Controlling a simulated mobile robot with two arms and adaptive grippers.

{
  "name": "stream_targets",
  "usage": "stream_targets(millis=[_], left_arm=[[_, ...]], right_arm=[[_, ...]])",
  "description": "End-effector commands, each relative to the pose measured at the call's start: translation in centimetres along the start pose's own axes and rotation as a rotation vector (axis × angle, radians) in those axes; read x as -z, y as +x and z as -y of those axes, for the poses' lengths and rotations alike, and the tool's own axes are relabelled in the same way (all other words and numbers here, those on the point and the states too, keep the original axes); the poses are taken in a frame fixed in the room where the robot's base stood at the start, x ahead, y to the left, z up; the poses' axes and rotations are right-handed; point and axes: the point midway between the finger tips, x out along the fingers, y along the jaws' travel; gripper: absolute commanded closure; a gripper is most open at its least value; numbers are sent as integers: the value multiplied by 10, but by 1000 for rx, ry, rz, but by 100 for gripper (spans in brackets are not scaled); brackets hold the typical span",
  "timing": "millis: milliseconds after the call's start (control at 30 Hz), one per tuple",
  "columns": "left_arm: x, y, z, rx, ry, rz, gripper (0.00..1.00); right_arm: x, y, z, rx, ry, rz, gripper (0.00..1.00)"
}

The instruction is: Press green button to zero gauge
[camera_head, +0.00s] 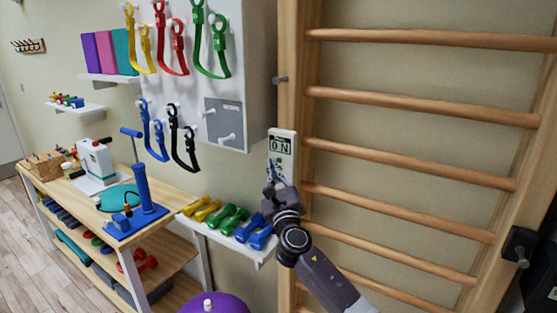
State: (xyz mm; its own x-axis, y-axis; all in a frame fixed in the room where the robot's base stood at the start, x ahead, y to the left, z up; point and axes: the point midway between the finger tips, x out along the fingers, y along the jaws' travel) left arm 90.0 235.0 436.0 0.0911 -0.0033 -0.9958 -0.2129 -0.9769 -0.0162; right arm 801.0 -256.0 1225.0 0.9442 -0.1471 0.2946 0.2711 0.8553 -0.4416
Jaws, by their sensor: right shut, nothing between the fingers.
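The gauge (288,143) is a white upright box fixed at the left upright of the wooden wall bars. Its green display (280,146) seems to read "0 N". My right gripper (271,176) is at the lower front of the gauge, below the display. It is shut and holds nothing. Its fingers cover part of the gauge's lower face, so I cannot make out the green button or tell whether the fingertips touch it. My left gripper is not in view.
Wooden wall bars (420,105) fill the right. A white shelf with several dumbbells (236,220) lies left of my right arm. A white panel with coloured resistance bands (215,50) hangs above. A wooden bench (180,199) holds a blue pump (143,190).

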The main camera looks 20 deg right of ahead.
Motion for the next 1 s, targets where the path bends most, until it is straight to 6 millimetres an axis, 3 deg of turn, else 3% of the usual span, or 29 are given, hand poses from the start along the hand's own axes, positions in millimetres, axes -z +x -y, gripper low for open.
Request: stream_targets(millis=[433, 1000], left_arm=[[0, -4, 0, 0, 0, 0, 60], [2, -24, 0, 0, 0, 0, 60]], right_arm=[[-4, -4, -3, -1, 1, 0, 100], [-26, -36, -26, 0, 1, 0, 100]])
